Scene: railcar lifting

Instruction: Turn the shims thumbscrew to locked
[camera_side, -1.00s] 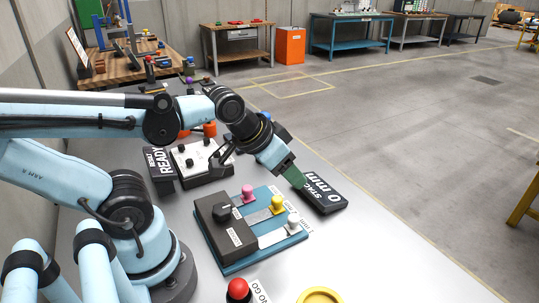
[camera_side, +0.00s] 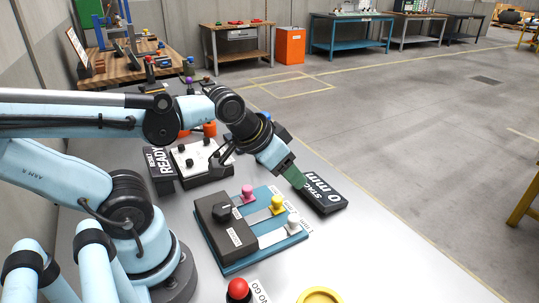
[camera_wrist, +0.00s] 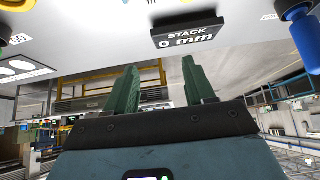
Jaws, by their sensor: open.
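The shims unit is a blue base plate (camera_side: 233,262) with a dark block (camera_side: 222,232) at its left side. A black thumbscrew knob (camera_side: 221,212) stands on top of the block; its turned position is too small to read. Pink (camera_side: 247,193), yellow (camera_side: 278,203) and white (camera_side: 293,220) knobs stand on the plate's strips. My gripper (camera_side: 299,181) is above and behind the plate, apart from the thumbscrew, near the black "STACK 0 mm" sign (camera_side: 325,198). In the wrist view my gripper (camera_wrist: 164,85) shows two green fingers spread apart with nothing between them. The thumbscrew is not in the wrist view.
A white panel with black knobs (camera_side: 196,158) and a "READY" sign (camera_side: 161,163) stand behind the plate. A red button (camera_side: 238,289) and a yellow ring (camera_side: 320,296) are at the front. The grey bench is bare right of the plate.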

